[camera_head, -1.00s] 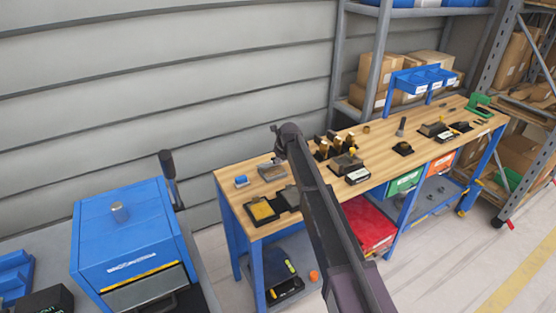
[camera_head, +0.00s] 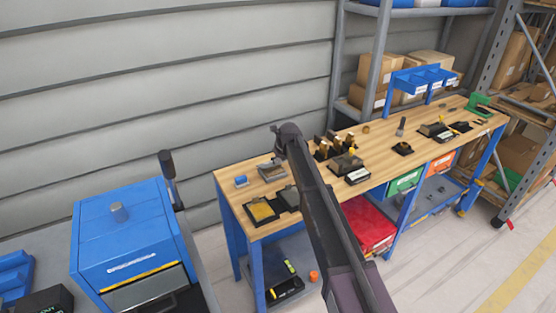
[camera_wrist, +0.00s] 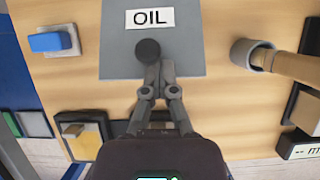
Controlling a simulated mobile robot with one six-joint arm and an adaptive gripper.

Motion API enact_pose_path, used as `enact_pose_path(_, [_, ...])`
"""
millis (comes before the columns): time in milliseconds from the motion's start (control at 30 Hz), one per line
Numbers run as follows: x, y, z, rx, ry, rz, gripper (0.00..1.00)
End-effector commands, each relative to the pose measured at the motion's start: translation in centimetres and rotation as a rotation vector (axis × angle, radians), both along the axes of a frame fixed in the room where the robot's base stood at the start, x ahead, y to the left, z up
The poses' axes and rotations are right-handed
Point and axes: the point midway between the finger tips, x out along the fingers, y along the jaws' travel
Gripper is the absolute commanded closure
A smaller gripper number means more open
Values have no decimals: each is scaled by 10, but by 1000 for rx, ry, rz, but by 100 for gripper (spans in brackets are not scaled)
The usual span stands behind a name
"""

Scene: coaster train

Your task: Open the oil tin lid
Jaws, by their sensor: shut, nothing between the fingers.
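The oil tin's grey square lid (camera_wrist: 118,62) fills the upper middle of the wrist view. It carries a white label reading OIL (camera_wrist: 150,18) and a black round knob (camera_wrist: 148,51). My gripper (camera_wrist: 155,70) is shut and empty, its fingertips at the near side of the knob. I cannot tell whether they touch it. The lid looks flat from above; any gap beneath it is hidden. In the head view, the small tin (camera_head: 271,171) is at the bench's far left end, and my arm hides much of the area beside it.
A blue block (camera_wrist: 50,42) sits left of the tin. A grey round piece with a wooden shaft (camera_wrist: 243,54) is close on the right. A black holder (camera_wrist: 82,132) is nearer on the left. The wooden bench (camera_head: 225,171) ends at left, apart from a blue machine (camera_head: 130,230).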

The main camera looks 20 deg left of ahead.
Motion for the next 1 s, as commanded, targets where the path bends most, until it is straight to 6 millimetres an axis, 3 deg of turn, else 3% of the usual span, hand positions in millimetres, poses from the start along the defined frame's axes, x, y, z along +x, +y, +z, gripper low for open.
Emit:
enact_pose_path(167, [2,5,-3,9,-4,1,100])
enact_pose_path(800, [-8,-15,-34,9,-7,-1,100])
enact_pose_path(1000, [-16,-24,-16,7,-6,-1,100])
